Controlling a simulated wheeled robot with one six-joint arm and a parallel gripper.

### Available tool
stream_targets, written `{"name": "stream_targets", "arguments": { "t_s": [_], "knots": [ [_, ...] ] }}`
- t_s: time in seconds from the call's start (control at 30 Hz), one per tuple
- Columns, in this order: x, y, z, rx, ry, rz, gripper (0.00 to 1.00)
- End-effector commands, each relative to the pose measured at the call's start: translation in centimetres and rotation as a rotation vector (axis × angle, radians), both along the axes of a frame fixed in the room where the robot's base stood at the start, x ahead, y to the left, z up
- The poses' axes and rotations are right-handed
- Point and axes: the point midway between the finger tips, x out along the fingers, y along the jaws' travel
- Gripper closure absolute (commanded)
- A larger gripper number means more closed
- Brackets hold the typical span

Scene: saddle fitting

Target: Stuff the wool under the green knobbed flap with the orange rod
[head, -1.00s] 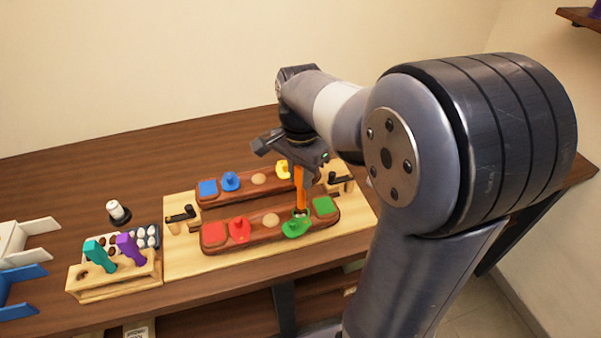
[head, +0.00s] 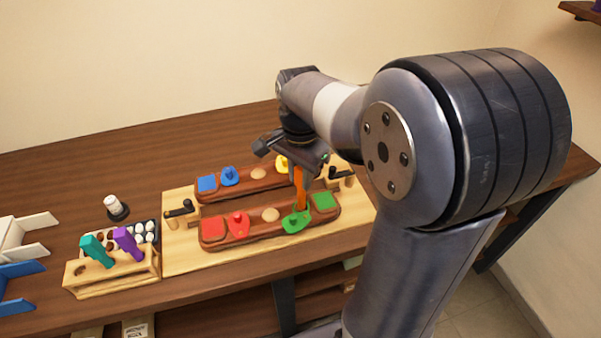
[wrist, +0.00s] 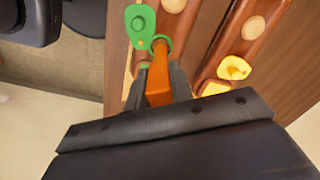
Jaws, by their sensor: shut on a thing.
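My gripper (head: 298,166) is shut on the orange rod (head: 300,188) and points down over the near red-brown bar. The rod's lower end is at the green knobbed flap (head: 296,222), near that bar's right end. In the wrist view, the rod (wrist: 158,85) runs from between the jaws to a round green-edged spot beside the green flap (wrist: 139,24). The rod's tip is hidden there, so I cannot tell how deep it sits. I cannot make out the wool at the flap now.
A red knobbed flap (head: 238,224) is on the same bar. The far bar carries a blue knobbed flap (head: 229,176) and a yellow one (head: 282,164). A wooden rack (head: 112,275) holds teal and purple tools. A dark tray of white and brown pieces (head: 149,231) stands behind it.

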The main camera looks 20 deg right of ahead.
Motion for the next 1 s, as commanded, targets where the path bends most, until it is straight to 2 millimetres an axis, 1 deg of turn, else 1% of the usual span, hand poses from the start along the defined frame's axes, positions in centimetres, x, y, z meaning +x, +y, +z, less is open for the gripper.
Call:
{"name": "stream_targets", "arguments": {
  "t_s": [0.5, 1.0],
  "knots": [
    [-0.01, 0.0, -1.11, -0.001, 0.001, 0.0, 0.95],
    [-0.01, 0.0, -1.13, 0.0, 0.001, 0.0, 0.95]
  ]
}}
